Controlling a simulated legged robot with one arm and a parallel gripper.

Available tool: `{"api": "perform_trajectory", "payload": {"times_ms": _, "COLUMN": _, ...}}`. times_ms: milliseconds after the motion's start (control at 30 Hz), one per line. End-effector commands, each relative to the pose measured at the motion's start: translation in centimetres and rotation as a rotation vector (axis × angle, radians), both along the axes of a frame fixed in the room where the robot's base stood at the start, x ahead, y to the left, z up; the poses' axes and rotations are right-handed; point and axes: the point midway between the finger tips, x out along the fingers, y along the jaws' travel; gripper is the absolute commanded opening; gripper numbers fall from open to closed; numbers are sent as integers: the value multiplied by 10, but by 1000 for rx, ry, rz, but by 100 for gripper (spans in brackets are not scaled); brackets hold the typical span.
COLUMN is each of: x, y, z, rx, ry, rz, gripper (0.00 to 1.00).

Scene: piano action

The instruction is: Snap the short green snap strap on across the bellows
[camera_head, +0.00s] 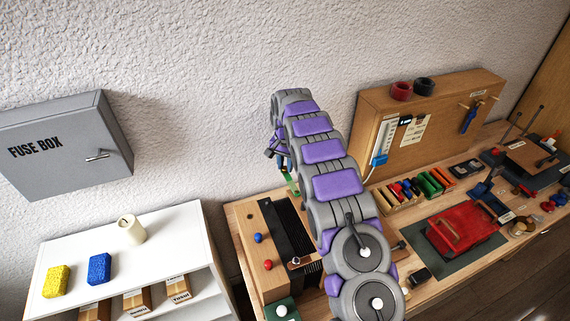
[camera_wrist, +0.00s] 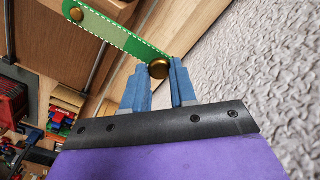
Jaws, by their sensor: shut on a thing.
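The short green snap strap (camera_wrist: 113,35) has white stitching and a round brass snap at each end. My gripper (camera_wrist: 160,72) has its blue fingers shut on the strap at the near brass snap. The strap stretches up and left from the fingers, its far end against a wooden surface; I cannot tell whether that end is fastened. In the head view, a small part of the green strap (camera_head: 289,177) shows beside my arm, which hides most of my gripper. The black pleated bellows (camera_head: 287,236) lies below, partly behind my arm, with a brown strap (camera_head: 304,262) across its near part.
A wooden body (camera_head: 259,250) with red and blue knobs borders the bellows on the left. Coloured blocks in a tray (camera_head: 405,195) and a red piece (camera_head: 465,228) on a dark mat lie right. The textured wall is close to my gripper.

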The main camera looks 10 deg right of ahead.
Motion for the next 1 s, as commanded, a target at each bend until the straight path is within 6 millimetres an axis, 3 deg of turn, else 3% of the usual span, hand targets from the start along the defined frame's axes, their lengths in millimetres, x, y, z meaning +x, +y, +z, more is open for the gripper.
{"api": "perform_trajectory", "payload": {"times_ms": 467, "x": -3, "y": 11, "z": 0, "rx": 3, "ry": 4, "rz": 96, "gripper": 0}}
{"api": "perform_trajectory", "payload": {"times_ms": 1000, "x": -27, "y": 52, "z": 0, "rx": 2, "ry": 6, "rz": 568, "gripper": 0}}
